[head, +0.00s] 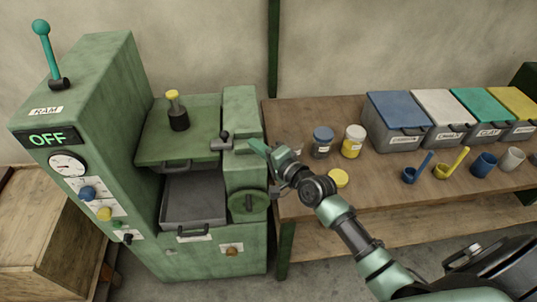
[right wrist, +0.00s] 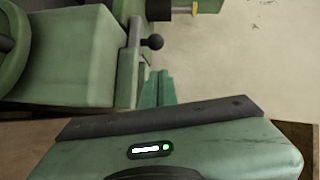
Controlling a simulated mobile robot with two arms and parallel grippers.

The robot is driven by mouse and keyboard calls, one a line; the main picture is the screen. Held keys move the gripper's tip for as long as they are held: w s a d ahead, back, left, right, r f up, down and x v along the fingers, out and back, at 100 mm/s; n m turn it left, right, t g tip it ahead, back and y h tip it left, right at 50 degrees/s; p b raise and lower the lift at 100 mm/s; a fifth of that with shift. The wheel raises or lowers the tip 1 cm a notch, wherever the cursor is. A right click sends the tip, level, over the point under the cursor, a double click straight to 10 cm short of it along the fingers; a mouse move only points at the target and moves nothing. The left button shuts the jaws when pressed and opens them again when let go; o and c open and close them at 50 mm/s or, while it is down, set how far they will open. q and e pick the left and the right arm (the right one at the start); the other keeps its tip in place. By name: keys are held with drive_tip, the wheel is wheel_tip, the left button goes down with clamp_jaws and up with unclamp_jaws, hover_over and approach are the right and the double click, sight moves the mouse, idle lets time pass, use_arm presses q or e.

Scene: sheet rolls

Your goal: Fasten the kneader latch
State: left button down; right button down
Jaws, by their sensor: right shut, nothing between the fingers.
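The kneader (head: 110,150) is a tall green machine at the left of the head view. Its flat green lid (head: 160,147) lies level, with a dark post and yellow cap on it. The latch (head: 222,143) is a small grey plate with a black ball knob at the lid's right edge. In the right wrist view the latch knob (right wrist: 152,42) stands just beyond my fingertips. My right gripper (head: 258,147) is shut and empty, to the right of the latch and apart from it; its fingers (right wrist: 157,88) also show in the wrist view. My left gripper is out of view.
A dark tray (head: 195,200) sits below the lid, and a green handwheel (head: 248,203) is at its right. The wooden table (head: 310,195) holds two jars, several lidded bins, scoops and cups. The display reads OFF (head: 47,138).

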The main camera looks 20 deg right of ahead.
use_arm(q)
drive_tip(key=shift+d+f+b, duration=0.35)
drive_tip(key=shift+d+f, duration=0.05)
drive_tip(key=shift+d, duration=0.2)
use_arm(e)
drive_tip(key=v, duration=0.5)
drive_tip(key=shift+d, duration=0.25)
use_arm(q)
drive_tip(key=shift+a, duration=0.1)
use_arm(e)
drive_tip(key=shift+d, duration=0.1)
drive_tip(key=shift+s, duration=0.1)
